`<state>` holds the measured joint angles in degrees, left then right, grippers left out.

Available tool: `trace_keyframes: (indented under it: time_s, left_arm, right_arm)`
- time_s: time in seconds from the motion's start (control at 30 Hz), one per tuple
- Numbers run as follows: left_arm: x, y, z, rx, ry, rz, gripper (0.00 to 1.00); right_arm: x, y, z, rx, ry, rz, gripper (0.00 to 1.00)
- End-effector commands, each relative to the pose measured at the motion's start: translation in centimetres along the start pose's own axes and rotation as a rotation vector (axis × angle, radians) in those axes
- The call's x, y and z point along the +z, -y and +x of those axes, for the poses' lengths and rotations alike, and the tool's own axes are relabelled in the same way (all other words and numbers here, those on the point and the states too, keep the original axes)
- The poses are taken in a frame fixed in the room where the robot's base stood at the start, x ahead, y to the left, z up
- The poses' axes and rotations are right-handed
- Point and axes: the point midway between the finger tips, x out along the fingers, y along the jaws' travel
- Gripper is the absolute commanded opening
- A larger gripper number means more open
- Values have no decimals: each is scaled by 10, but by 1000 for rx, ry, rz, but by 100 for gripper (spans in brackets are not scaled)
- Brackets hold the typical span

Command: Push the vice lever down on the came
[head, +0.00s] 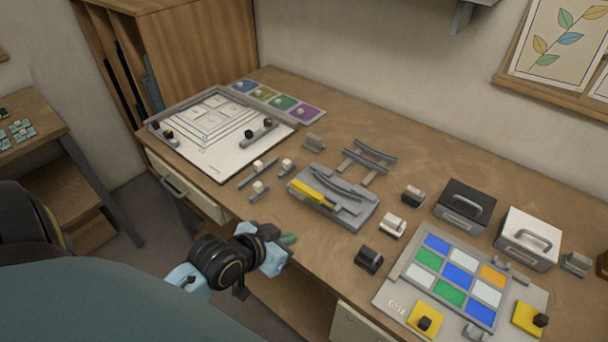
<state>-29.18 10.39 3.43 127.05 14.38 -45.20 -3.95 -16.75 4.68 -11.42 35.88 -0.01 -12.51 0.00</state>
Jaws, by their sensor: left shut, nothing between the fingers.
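The vice (355,216) is a grey block near the front edge of the workbench, in the middle of the head view. Its yellow lever (312,191) lies along its left part. A grey curved strip (340,183), which looks like the came, lies across the top of the vice. I cannot tell how firmly it is clamped. My left gripper (289,240) is shut and empty at the bench's front edge, in front of and below the vice, apart from the lever. My right gripper is not in view.
A coloured glass panel (458,276) lies farther right.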

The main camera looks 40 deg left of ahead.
Motion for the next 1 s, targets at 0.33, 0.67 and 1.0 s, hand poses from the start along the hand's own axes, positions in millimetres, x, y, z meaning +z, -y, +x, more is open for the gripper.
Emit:
trace_keyframes:
  time_s: [0.33, 0.67, 1.0]
  left_arm:
    - [-109, 36, -43, -33, -396, -9, 0]
    - [-129, 38, -1, -34, -402, -12, 0]
    - [-138, 40, 48, -33, -394, -11, 0]
  right_arm:
    - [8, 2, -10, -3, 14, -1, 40]
    - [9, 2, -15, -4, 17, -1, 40]
    - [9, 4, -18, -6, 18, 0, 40]
